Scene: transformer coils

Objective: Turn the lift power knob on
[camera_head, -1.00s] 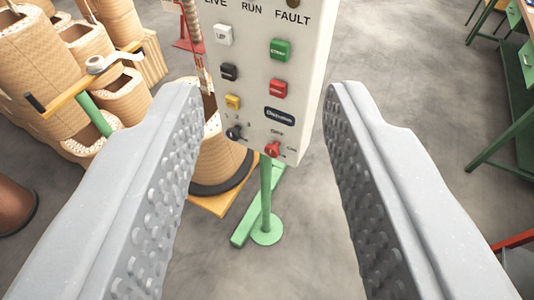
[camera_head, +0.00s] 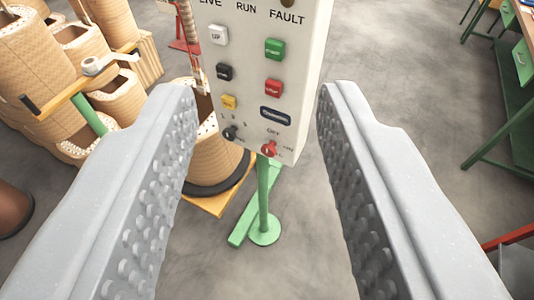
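The control panel (camera_head: 300,60) is a pale box on a green stand, in the upper middle of the view. Near its lower edge are a red knob (camera_head: 269,148) at the right, with small lettering around it, and a black knob (camera_head: 230,133) at the left. Which one is the lift power knob cannot be read clearly. My gripper (camera_head: 258,95) is open. Its two grey studded fingers stand at either side of the panel, with nothing held between them. The knobs appear beyond the fingers, apart from them.
The green stand base (camera_head: 264,229) is on the floor below the panel. A green workbench (camera_head: 510,100) is at the far right. Grey floor is open between.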

